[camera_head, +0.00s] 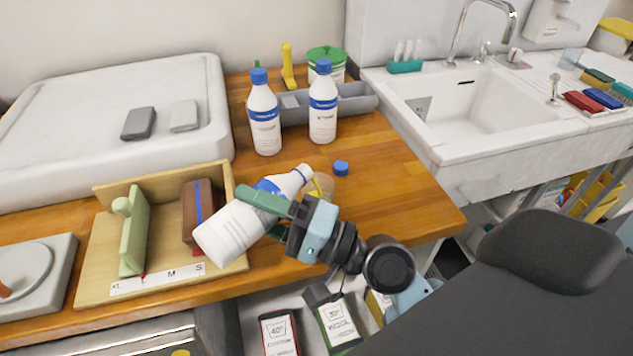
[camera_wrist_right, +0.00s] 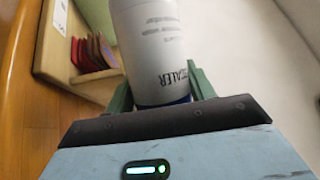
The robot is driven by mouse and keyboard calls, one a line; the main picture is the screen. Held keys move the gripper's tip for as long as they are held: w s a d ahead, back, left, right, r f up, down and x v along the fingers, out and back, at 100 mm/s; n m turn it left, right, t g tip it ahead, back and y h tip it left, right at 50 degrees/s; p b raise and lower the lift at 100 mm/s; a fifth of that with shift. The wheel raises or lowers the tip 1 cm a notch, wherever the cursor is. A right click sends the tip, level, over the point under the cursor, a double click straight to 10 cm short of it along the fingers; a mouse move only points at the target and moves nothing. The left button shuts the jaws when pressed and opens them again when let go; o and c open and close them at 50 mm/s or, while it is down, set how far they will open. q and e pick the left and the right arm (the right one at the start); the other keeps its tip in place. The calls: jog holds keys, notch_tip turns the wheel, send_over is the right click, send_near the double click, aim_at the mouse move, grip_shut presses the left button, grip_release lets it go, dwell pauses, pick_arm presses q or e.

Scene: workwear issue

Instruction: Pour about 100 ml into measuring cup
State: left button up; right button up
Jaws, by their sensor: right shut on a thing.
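My right gripper (camera_head: 262,203) is shut on a white bottle (camera_head: 228,232) with a blue band. The bottle is tilted well over, base to the lower left and open neck (camera_head: 303,173) to the upper right. In the right wrist view the bottle (camera_wrist_right: 150,45) stands between the green fingers (camera_wrist_right: 160,92), its printed label showing upside down. A clear measuring cup (camera_head: 321,183) with some yellow on it stands on the table by the bottle's mouth, partly hidden behind my gripper. I cannot tell how much liquid it holds. My left gripper is not in view.
A blue cap (camera_head: 341,168) lies beside the cup. Two capped bottles (camera_head: 264,118) (camera_head: 323,108) stand behind, before a grey tray (camera_head: 357,103). A wooden sizing box (camera_head: 163,175) is at the left, a sink (camera_head: 470,105) at the right. The wooden table (camera_head: 400,195) is clear at front right.

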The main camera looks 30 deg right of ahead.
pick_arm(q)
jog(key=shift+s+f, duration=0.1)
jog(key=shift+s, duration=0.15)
pick_arm(e)
jog(key=shift+m, duration=0.4)
dwell(0.5)
jog(key=n, duration=0.1)
jog(key=r+n+g+p, duration=0.1)
jog(key=n, duration=0.1)
jog(key=r+n+g+p, duration=0.1)
jog(key=shift+a+n, duration=0.25)
jog(key=shift+n, duration=0.15)
jog(key=shift+f, duration=0.3)
jog(key=shift+d+r+n+h+p, duration=0.15)
jog(key=shift+n+h+p, duration=0.15)
jog(key=shift+p, duration=0.15)
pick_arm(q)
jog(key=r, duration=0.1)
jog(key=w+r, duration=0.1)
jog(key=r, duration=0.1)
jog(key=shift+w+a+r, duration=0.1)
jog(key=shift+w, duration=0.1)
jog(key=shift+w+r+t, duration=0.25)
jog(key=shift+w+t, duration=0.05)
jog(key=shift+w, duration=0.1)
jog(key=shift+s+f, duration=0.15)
